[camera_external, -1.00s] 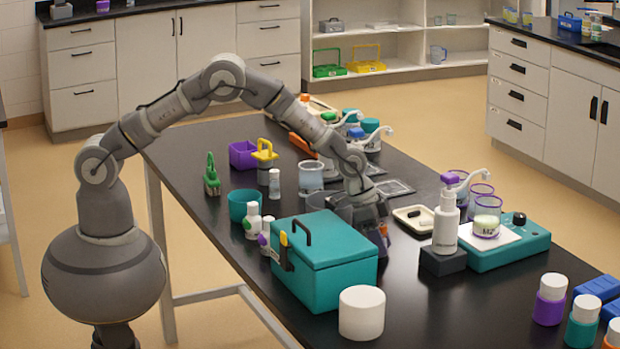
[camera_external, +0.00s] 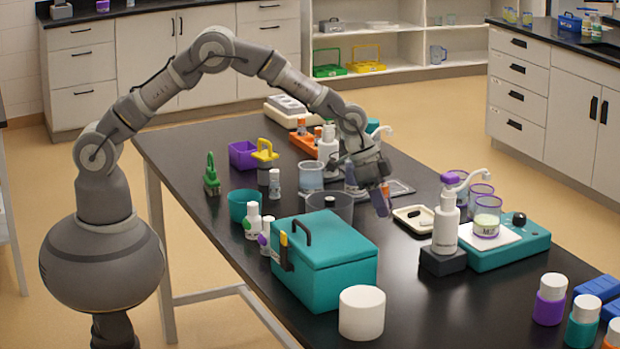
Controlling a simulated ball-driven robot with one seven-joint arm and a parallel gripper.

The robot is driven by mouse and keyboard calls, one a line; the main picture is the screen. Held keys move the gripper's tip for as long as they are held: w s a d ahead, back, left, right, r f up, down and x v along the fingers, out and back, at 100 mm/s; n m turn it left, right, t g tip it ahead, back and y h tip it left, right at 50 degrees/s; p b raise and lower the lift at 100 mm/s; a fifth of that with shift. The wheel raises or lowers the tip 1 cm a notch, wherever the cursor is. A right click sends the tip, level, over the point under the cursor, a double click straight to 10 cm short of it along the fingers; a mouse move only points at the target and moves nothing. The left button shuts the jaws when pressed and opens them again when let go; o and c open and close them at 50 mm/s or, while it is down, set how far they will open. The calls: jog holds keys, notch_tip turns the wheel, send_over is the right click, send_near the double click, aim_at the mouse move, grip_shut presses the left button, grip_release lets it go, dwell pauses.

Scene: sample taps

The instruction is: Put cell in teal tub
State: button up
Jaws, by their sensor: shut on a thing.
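My gripper (camera_external: 381,203) is above the black table, left of the small cream tray. It is shut on what looks like the cell, a small purplish thing with an orange end. The fingers hide most of it, so its shape is hard to tell. The teal tub (camera_external: 238,209) is a round open bowl on the left side of the table, well to the left of my gripper. Its inside is only partly visible.
A clear beaker (camera_external: 338,206) and a teal lidded box (camera_external: 325,272) stand between my gripper and the table's near left edge. White bottles (camera_external: 253,222) stand beside the tub. A pump bottle (camera_external: 446,228) stands to the right.

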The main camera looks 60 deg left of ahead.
jog(key=s+a+r+n+y, duration=0.1)
jog(key=s+a+n, duration=0.2)
jog(key=a, duration=0.7)
jog(key=s+a+r+n+t+y, duration=0.15)
jog(key=s+a, duration=0.25)
jog(key=a, duration=0.6)
jog(key=s+a+r+n+y, duration=0.1)
jog(key=s+a+r+n, duration=0.2)
jog(key=a, duration=0.8)
jog(key=s+a+f+n, duration=0.2)
jog(key=s+a+n, duration=0.2)
jog(key=s+a, duration=0.25)
jog(key=shift+m+g+y, duration=0.25)
jog(key=f+b, duration=0.1)
jog(key=f, duration=0.1)
jog(key=f+b, duration=0.1)
jog(key=f, duration=0.2)
jog(key=f+b, duration=0.2)
jog(key=shift+s+d+f, duration=0.15)
jog(key=shift+s+d, duration=0.05)
jog(key=shift+d, duration=0.05)
jog(key=o, duration=1)
jog(key=shift+o, duration=0.3)
